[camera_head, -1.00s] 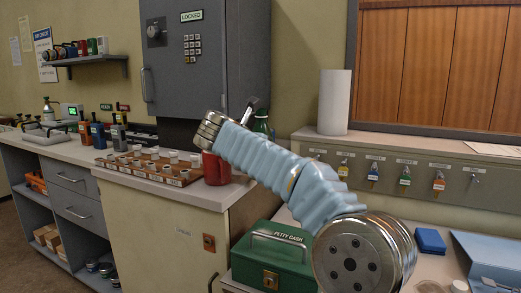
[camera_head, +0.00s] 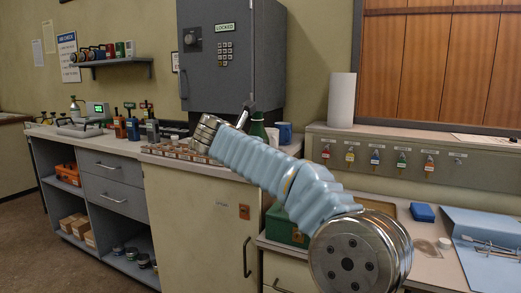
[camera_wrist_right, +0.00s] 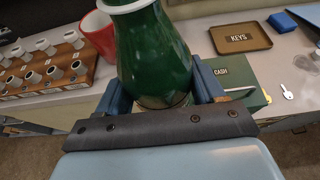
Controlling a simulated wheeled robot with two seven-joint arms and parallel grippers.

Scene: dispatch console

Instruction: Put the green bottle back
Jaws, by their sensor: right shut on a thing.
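The green bottle (camera_wrist_right: 153,55) is held between the blue fingers of my right gripper (camera_wrist_right: 160,92) in the right wrist view. Its white-ringed neck runs out of the top of that view. The arm hides the rest of the bottle there. My left gripper is in neither view.
A rack of stamps (camera_wrist_right: 45,65) and a red mug (camera_wrist_right: 97,33) stand left of the bottle.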

